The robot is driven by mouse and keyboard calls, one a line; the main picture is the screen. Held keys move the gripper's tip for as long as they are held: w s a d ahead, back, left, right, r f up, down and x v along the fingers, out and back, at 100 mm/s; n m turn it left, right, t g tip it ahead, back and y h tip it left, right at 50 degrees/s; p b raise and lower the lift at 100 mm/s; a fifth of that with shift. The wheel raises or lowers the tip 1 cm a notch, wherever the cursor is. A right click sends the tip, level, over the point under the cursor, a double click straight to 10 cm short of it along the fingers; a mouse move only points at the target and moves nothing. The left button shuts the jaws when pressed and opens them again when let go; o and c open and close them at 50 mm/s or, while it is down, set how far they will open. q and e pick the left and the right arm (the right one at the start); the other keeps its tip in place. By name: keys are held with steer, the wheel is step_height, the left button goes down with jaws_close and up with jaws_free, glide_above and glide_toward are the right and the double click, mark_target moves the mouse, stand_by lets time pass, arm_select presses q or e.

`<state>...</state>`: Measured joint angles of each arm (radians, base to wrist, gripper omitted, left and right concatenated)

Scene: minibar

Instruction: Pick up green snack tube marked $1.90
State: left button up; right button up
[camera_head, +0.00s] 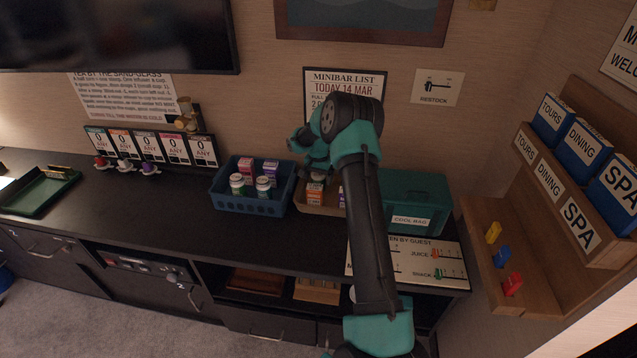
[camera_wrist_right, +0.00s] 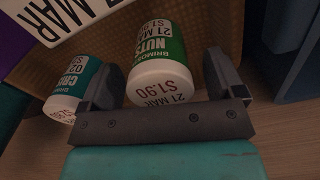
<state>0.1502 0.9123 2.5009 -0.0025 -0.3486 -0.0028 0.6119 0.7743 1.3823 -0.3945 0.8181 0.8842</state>
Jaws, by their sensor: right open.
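The green snack tube (camera_wrist_right: 158,60) with a white lid marked 21 MAR and $1.90 shows in the right wrist view. My right gripper (camera_wrist_right: 162,80) is open, with one finger on each side of the tube; I cannot tell whether either finger touches it. In the head view the right gripper (camera_head: 308,150) is over the brown box (camera_head: 317,209) at the back of the counter, and the arm hides part of that box. I cannot make out the green tube in the head view. My left gripper is not in view.
A teal tube (camera_wrist_right: 72,88) stands close left of the left finger. The blue basket (camera_head: 252,207) with bottles and boxes is left of the brown box. The teal cool bag (camera_head: 418,197) is on its right. The counter's middle (camera_head: 165,205) is clear.

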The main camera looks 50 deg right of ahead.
steer(key=c, duration=1)
steer(key=shift+r, duration=0.15)
steer(key=shift+c, duration=0.3)
steer(key=shift+s+a+r, duration=0.1)
steer(key=shift+a+r, duration=0.05)
steer(key=shift+r, duration=0.4)
step_height(320, 180, up, 10)
steer(key=shift+f, duration=0.1)
steer(key=s+a, duration=0.5)
steer(key=a, duration=0.3)
steer(key=s+a, duration=0.5)
steer(key=a, duration=0.3)
steer(key=shift+s+a, duration=0.15)
steer(key=shift+a, duration=0.25)
